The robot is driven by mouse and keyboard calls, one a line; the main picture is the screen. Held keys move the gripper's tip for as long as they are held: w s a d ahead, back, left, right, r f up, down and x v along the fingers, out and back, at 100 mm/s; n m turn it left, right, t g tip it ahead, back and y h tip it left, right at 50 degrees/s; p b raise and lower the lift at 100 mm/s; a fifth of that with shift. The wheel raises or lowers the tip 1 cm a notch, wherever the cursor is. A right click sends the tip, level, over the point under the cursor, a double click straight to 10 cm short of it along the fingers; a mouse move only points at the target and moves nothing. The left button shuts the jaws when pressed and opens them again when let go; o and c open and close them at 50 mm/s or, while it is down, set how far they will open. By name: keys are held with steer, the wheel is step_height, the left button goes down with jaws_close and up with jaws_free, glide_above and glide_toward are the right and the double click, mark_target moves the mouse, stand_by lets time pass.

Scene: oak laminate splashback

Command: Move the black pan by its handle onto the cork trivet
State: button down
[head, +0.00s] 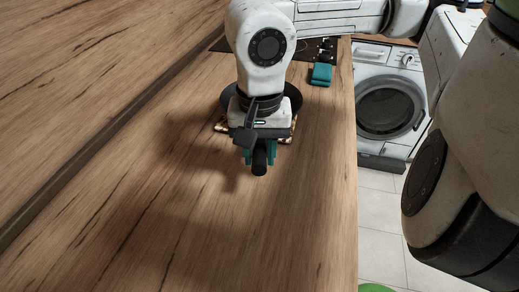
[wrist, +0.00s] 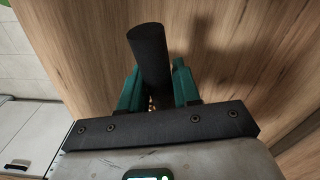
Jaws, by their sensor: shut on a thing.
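The black pan (head: 289,99) shows as a dark rim on both sides of my wrist, mostly hidden behind it. Its black handle (head: 259,165) points towards the camera. My gripper (head: 260,153) is shut on the handle, with teal fingers on either side. In the wrist view the handle (wrist: 149,52) stands between the two fingers of my gripper (wrist: 156,88). Edges of the cork trivet (head: 221,127) show below the pan, on both sides of the gripper. I cannot tell whether the pan touches the trivet.
A dark hob (head: 300,50) lies at the far end of the wooden worktop (head: 190,225). A teal object (head: 321,74) lies near the worktop's right edge. A white washing machine (head: 390,103) stands beyond that edge. The near worktop is clear. The wooden splashback (head: 80,75) bounds the left.

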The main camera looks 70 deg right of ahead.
steer(key=c, duration=0.7)
jaws_free()
steer(key=shift+a, duration=0.2)
steer(key=shift+s+a+r+b, duration=0.35)
steer(key=shift+s+a, duration=0.05)
steer(key=shift+a, duration=1)
steer(key=shift+s+a+r+b, duration=0.35)
steer(key=shift+s+a, duration=0.1)
steer(key=shift+a, duration=0.9)
steer(key=shift+s+a+r+b, duration=0.3)
steer(key=shift+s+a+b, duration=0.1)
steer(key=shift+a, duration=1)
steer(key=shift+r+p, duration=2.45)
steer(key=shift+r, duration=1.6)
